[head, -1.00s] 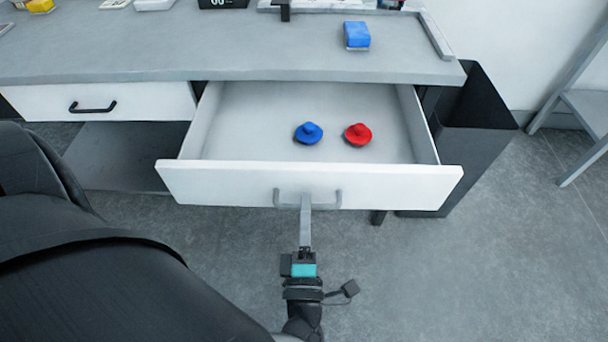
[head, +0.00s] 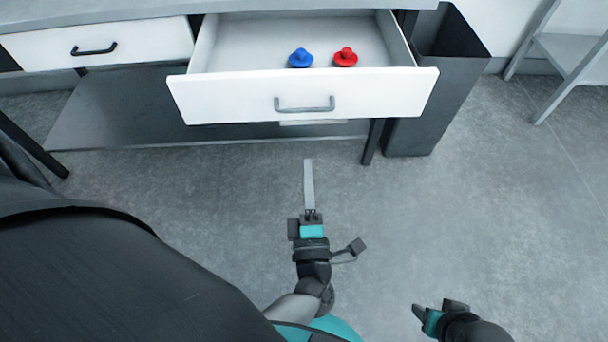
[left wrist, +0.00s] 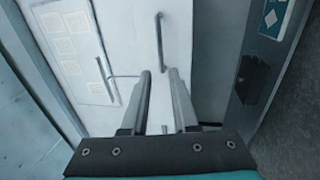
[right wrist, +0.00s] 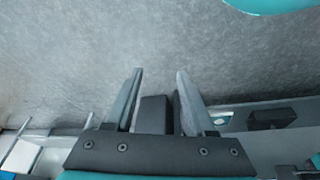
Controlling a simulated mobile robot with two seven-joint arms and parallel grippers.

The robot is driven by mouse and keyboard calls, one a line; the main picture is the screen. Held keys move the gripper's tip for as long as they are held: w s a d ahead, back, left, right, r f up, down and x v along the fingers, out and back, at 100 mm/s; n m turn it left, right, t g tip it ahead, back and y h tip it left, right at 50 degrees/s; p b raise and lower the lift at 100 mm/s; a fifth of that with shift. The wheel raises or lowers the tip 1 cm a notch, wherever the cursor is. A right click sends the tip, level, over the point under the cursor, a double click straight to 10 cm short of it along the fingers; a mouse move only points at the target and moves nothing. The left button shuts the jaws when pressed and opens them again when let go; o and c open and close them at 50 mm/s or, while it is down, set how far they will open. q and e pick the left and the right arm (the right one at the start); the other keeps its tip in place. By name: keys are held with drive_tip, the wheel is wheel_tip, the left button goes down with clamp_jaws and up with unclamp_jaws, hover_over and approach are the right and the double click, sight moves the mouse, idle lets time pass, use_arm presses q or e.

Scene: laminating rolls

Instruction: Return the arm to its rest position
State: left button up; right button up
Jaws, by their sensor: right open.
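My left gripper (head: 309,164) is in front of the white open drawer (head: 300,98), clear of its grey bar handle (head: 305,105). A floor gap shows between the fingertips and the drawer front in the head view. In the left wrist view its fingers (left wrist: 160,72) are apart with nothing between them, and white panels with bar handles lie beyond. My right gripper (head: 417,308) is low at the bottom right of the head view. Its fingers (right wrist: 160,72) are apart over bare floor in the right wrist view.
A blue hat-shaped piece (head: 300,58) and a red one (head: 346,57) sit in the drawer. A second drawer (head: 130,42) at left is shut. A dark bin (head: 435,90) stands right of the desk. Grey floor (head: 480,210) is free at right.

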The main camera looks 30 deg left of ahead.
use_arm(q)
drive_tip(key=shift+s, duration=0.1)
drive_tip(key=shift+d, duration=0.1)
idle(0.5)
